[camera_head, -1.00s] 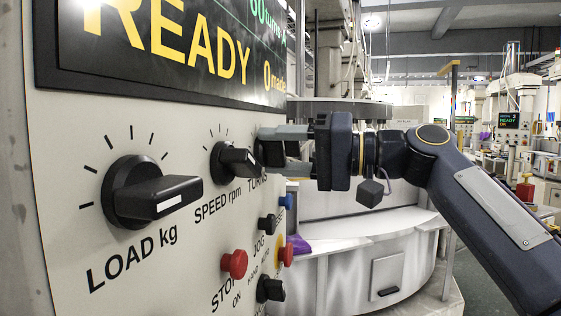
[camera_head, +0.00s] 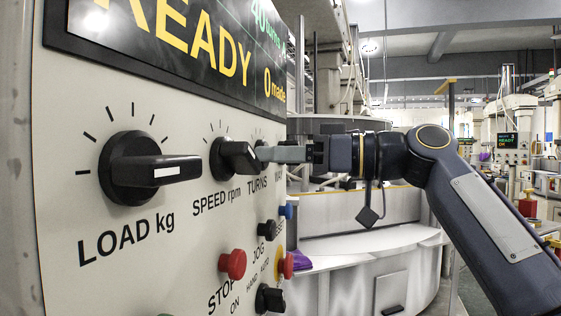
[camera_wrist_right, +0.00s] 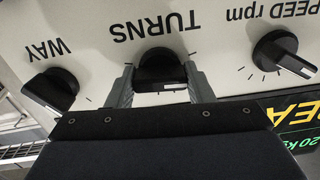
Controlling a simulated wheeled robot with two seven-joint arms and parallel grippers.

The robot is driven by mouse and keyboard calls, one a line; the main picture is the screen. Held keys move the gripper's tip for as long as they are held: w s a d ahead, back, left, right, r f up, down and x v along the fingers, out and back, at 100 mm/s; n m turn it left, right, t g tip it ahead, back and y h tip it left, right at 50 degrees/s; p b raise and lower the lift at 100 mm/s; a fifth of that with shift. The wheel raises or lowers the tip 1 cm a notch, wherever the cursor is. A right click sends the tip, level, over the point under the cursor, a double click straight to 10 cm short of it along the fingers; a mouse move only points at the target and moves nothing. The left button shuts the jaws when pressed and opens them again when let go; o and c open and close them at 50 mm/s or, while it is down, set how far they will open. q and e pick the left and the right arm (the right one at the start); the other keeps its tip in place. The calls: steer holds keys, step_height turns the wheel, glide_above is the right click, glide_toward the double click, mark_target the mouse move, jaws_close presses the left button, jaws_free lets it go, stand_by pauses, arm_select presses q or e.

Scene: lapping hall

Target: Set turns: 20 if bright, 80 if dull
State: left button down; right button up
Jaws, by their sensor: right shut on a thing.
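The TURNS knob (camera_wrist_right: 160,68) is a black dial on the pale control panel (camera_head: 75,200). In the wrist view it sits between the two fingers of my right gripper (camera_wrist_right: 162,82), which is shut on it. In the head view my right gripper (camera_head: 262,154) reaches the panel from the right and hides most of that knob. The display (camera_head: 190,45) above reads READY in yellow, "40 turns" in green, partly cut off, and "0 made". My left gripper is not in view. No bright or dull part can be made out.
The LOAD kg knob (camera_head: 130,168) and SPEED rpm knob (camera_head: 225,158) are left of TURNS. The WAY knob (camera_wrist_right: 52,90) is beside it. A red STOP button (camera_head: 232,264) and small switches are below.

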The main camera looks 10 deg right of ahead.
steer(key=shift+f+n+b, duration=0.1)
steer(key=shift+n+b, duration=0.3)
steer(key=shift+n, duration=1.5)
steer(key=shift+c, duration=0.2)
steer(key=o, duration=1)
steer(key=b+v, duration=0.1)
steer(key=v, duration=0.6)
steer(key=shift+s+d, duration=0.25)
steer(key=shift+d, duration=0.05)
